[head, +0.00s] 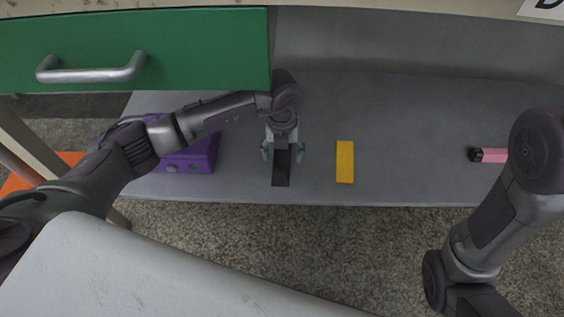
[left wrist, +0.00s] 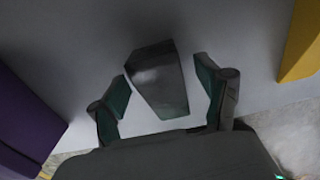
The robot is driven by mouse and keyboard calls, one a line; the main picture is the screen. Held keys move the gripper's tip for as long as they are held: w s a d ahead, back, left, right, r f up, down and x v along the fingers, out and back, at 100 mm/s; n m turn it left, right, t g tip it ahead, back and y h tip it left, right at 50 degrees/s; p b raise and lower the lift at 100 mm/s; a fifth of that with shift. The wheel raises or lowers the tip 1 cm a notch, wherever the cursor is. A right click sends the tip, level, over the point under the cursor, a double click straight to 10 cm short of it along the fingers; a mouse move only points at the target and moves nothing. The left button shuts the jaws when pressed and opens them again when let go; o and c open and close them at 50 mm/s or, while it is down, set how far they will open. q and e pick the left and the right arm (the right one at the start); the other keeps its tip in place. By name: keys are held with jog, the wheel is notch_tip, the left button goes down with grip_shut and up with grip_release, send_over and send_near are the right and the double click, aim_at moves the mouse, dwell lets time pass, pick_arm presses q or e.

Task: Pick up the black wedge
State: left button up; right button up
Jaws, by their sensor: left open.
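The black wedge (head: 281,168) lies on the grey shelf, close to its front edge. In the left wrist view the wedge (left wrist: 157,80) shows as a dark block between the fingers. My left gripper (head: 282,151) is above the wedge and pointing down. In the left wrist view the left gripper (left wrist: 163,97) is open, with one green-padded finger on each side of the wedge and a gap on both sides. My right arm comes in at the right of the head view, but its gripper is not visible.
A yellow block (head: 345,162) lies right of the wedge on the grey shelf (head: 420,150). A purple box (head: 190,154) stands left of it. A pink item with a black end (head: 492,155) lies far right. A green drawer front (head: 130,50) hangs above left.

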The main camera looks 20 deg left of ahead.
pick_arm(q)
jog(key=shift+c, duration=0.2)
jog(key=c, duration=1.3)
jog(key=shift+o, duration=0.2)
jog(key=shift+r, duration=0.1)
